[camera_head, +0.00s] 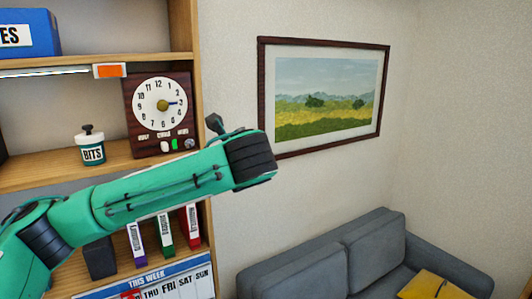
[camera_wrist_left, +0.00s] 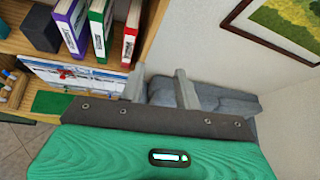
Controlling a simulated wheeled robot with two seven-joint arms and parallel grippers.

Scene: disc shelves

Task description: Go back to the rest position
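My left arm (camera_head: 150,195) reaches in from the left, in front of the wooden shelf. The gripper's fingers are not clear in the head view. My right gripper is in neither view.
The wooden shelf (camera_head: 182,70) holds a dial clock (camera_head: 160,105), a BITS jar (camera_head: 90,148), a blue box (camera_head: 40,35) and several binders (camera_head: 165,232). A week board (camera_head: 180,283) is below. The grey sofa (camera_head: 300,275) stands right. The wall (camera_head: 470,120) beyond is clear.

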